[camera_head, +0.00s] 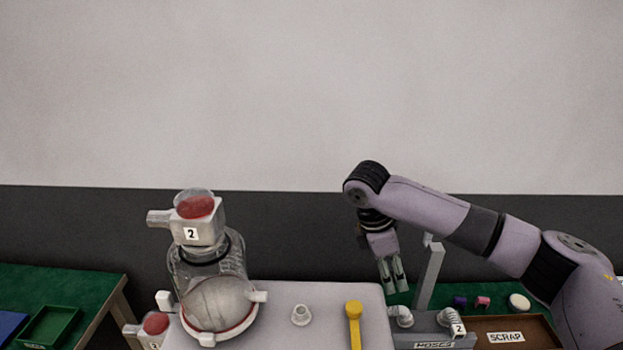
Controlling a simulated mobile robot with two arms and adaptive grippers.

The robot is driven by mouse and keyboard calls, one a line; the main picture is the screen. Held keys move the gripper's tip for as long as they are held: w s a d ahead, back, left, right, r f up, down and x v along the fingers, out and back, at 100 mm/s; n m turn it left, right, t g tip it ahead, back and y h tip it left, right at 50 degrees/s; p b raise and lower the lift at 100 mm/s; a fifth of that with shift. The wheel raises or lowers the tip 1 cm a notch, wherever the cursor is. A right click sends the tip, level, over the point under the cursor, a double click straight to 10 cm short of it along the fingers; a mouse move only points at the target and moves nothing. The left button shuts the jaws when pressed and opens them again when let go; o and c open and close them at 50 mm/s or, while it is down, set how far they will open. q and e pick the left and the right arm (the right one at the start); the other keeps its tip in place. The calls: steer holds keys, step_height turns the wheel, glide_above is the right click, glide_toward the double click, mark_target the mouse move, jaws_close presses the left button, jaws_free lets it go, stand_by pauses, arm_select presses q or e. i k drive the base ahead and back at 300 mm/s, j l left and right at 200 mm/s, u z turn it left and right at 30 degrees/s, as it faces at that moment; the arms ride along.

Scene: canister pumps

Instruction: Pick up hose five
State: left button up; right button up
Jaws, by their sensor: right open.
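A grey rack labelled HOSES (433,344) stands at the lower right of the table. A pale ribbed hose (402,317) is at its left side. Another pale ribbed hose (453,320) is at its right side, above a tag that reads 2. I see no tag reading 5, so I cannot tell which hose is hose five. My right gripper (396,285) points down, open and empty, above and behind the rack's left side, apart from the hoses. My left gripper is not in view.
A canister pump (208,260) marked 2 stands at the left of the pale table (325,292). A grey post (430,275) rises beside my gripper. A SCRAP tray (530,325) lies right.

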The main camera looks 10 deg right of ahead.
mark_target(404, 319)
steer(key=k+l, duration=0.1)
steer(key=k, duration=0.4)
steer(key=k+l, duration=0.15)
steer(key=k, duration=0.35)
steer(key=k+l, duration=0.1)
steer(key=k, duration=0.4)
